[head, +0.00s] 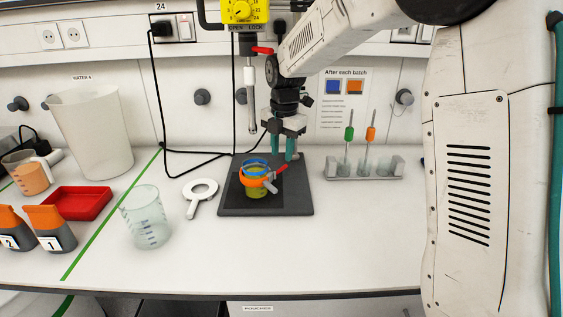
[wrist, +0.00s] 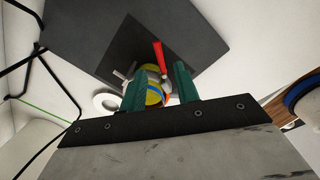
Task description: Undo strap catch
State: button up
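A small jar with yellow-green contents (head: 256,192) stands upright on a dark plate (head: 300,203). An orange strap (head: 247,181) runs around the jar, and a blue ring shows at its top. The strap's catch has a red lever (head: 279,171) that sticks out up and to the right; it also shows in the wrist view (wrist: 159,55). My gripper (head: 284,156) is above and behind the jar, pointing down. In the wrist view its two green fingers (wrist: 158,82) are apart, with the jar and lever base seen between them. Contact with the lever cannot be told.
A magnifier-like white ring tool (head: 202,188) lies left of the plate, beside a clear beaker (head: 146,220). A rack with green and orange-handled tools (head: 363,168) stands right. A hanging probe (head: 250,95) is just left of my arm. The front right bench is clear.

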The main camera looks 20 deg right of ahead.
aim_at(281, 170)
notch_tip(281, 170, down, 4)
jog(key=shift+f, duration=0.1)
grip_shut()
jog(key=shift+s+d+m, duration=0.1)
jog(key=shift+s+m, duration=0.15)
jog(key=shift+m, duration=0.9)
jog(key=shift+s+d+m, duration=0.1)
jog(key=shift+s+m, duration=0.15)
jog(key=shift+m, duration=0.9)
grip_release()
